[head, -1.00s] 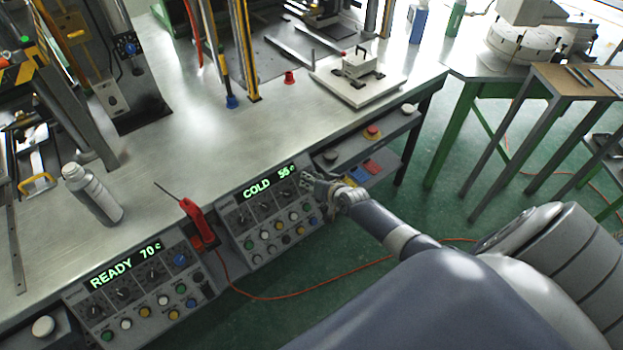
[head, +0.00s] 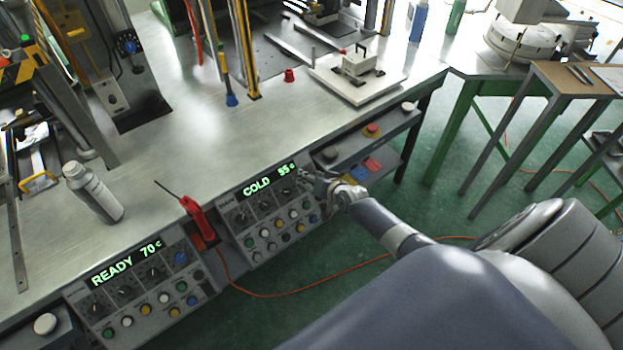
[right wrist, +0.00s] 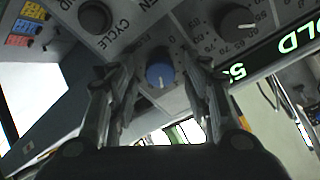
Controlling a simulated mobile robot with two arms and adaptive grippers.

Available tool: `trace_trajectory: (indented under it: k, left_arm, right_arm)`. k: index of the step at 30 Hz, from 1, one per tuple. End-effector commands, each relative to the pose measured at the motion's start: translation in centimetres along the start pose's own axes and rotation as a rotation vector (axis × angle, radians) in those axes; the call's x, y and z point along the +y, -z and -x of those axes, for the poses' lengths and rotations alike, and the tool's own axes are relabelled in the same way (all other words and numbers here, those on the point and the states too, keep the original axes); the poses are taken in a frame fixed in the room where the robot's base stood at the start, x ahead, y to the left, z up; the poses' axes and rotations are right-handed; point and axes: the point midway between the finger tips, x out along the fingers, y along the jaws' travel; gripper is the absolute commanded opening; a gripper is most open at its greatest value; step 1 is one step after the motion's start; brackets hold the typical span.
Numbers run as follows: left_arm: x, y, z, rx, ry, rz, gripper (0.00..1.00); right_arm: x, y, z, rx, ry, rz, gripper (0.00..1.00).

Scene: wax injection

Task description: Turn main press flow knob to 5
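The right control panel (head: 231,208) has a green display (head: 268,183) reading COLD with a number that looks like 55. My right gripper (head: 308,178) is at this panel's upper right end. In the right wrist view, a blue knob (right wrist: 160,74) with a white pointer mark sits between the two fingers of my right gripper (right wrist: 163,72). The fingers are spread, with a gap visible on both sides of the knob. The gripper hides this knob in the head view. My left gripper is not in view.
A left panel (head: 128,280) reads READY 70 and has its own blue knob (head: 181,258). A red-handled tool (head: 196,214) stands between the panels. In the wrist view, a black knob (right wrist: 236,22) and a dark button (right wrist: 95,17) flank the blue knob. A bottle (head: 93,192) stands on the table.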

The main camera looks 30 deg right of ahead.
Motion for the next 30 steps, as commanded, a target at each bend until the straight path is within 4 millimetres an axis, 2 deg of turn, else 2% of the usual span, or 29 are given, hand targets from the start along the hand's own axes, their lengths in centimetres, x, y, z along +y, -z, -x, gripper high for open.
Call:
trace_trajectory:
  k: [6, 11, 30]
  left_arm:
    - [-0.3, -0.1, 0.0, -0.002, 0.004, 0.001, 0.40]
    - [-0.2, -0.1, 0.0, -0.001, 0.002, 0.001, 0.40]
    - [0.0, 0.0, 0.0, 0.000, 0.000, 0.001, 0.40]
  right_arm:
    - [0.0, -0.1, 0.3, -0.001, 0.001, 0.000, 0.45]
    - [-0.1, -0.2, 1.5, -0.001, 0.003, -0.002, 0.45]
    - [0.0, -0.1, 10.8, -0.001, 0.000, 0.000, 0.45]
